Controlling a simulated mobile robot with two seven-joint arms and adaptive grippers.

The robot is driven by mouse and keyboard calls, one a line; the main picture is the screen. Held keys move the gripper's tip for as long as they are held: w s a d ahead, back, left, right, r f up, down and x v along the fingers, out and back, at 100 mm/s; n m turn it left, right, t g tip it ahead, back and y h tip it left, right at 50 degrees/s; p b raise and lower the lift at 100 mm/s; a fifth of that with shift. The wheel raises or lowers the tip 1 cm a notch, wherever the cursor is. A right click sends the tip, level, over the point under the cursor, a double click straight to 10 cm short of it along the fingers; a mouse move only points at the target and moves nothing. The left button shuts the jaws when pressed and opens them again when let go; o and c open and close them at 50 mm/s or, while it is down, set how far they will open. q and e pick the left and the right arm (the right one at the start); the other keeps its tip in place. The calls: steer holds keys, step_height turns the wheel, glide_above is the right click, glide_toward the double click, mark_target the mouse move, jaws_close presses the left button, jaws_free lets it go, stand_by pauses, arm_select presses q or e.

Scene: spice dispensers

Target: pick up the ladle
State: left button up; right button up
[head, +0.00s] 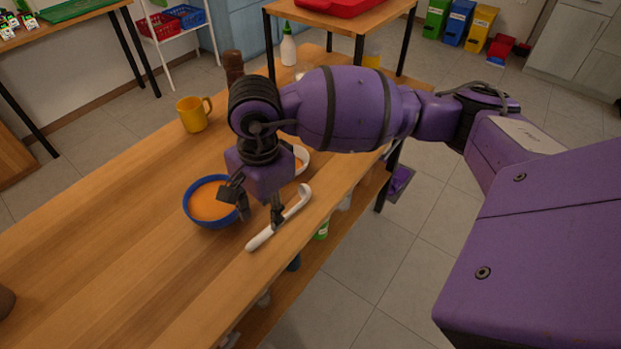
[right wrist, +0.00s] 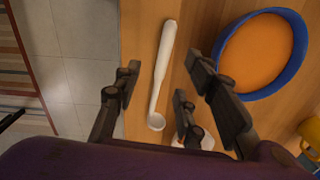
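The white ladle (head: 262,237) lies on the wooden table near its right edge, with its bowl end toward the back. In the right wrist view the ladle (right wrist: 163,62) lies between my finger pads, with a gap on both sides. My right gripper (head: 261,216) is open above the ladle; it also shows open in the right wrist view (right wrist: 160,75). I cannot tell how far the fingertips are above the table. My left gripper is not in view.
A blue bowl (head: 187,207) of orange soup stands close left of the gripper. A white bowl (head: 303,155) is partly hidden behind my arm. A yellow mug (head: 192,118) and a brown pepper mill (head: 233,65) stand farther back.

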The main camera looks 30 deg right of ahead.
steer(key=shift+w+d, duration=0.4)
steer(key=shift+w, duration=0.05)
steer(key=shift+f+h, duration=0.3)
step_height(320, 180, down, 6)
steer(key=shift+w+d+f+p, duration=0.15)
steer(key=shift+f+p, duration=0.05)
steer(key=shift+p, duration=0.15)
jaws_close()
